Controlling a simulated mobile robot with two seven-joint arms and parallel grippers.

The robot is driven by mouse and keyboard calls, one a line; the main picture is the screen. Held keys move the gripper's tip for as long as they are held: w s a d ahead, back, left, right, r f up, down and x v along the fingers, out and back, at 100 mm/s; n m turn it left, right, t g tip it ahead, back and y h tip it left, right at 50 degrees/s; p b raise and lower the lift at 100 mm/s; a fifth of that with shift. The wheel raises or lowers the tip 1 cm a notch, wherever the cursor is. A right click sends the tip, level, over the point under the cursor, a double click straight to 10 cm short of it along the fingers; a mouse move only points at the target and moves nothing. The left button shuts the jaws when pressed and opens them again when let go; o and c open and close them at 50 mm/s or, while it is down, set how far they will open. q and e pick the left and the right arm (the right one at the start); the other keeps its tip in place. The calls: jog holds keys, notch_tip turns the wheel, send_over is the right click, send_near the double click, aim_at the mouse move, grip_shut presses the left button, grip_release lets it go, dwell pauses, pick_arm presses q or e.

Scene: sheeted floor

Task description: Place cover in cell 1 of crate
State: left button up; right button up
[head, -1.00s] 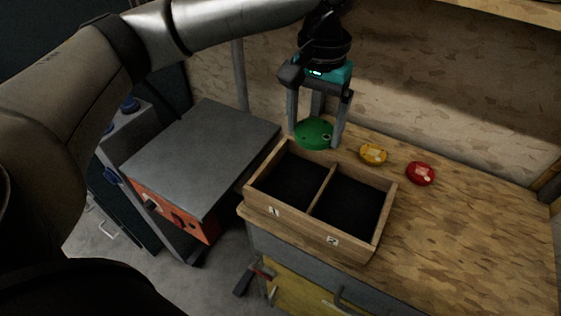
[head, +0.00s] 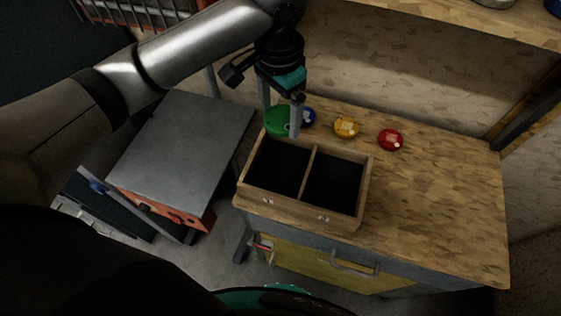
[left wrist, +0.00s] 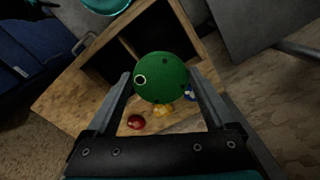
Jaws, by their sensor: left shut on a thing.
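The cover appears to be the green disc (head: 277,121), with small dark holes and one pale-ringed hole. My left gripper (head: 281,122) is shut on it, one finger at each side, and holds it near the crate's back left corner. In the left wrist view the green disc (left wrist: 162,77) sits between the fingertips and hides part of the crate. The wooden crate (head: 298,207) has two dark, empty-looking cells with a divider between them. Cell 1 (head: 277,168) is on the left, cell 2 (head: 333,186) on the right. My right gripper is out of view.
Blue (head: 308,117), yellow (head: 346,127) and red (head: 390,139) round pieces lie on the wooden bench (head: 440,200) behind and right of the crate. A grey-topped cabinet (head: 180,150) stands at left. The bench right of the crate is clear.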

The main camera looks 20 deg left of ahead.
pick_arm(q)
jog(key=b, duration=0.2)
send_over(279, 171)
notch_tip(279, 171, down, 14)
jog(key=shift+r, duration=0.1)
notch_tip(279, 171, down, 5)
jog(key=shift+r+b, duration=0.2)
jog(key=shift+b, duration=0.4)
jog(key=shift+f, duration=0.1)
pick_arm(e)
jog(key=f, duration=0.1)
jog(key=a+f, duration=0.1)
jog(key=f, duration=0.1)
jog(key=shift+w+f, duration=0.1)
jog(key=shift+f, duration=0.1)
pick_arm(q)
jog(key=shift+f, duration=0.2)
jog(key=o, duration=1.3)
jog(key=shift+o, duration=0.2)
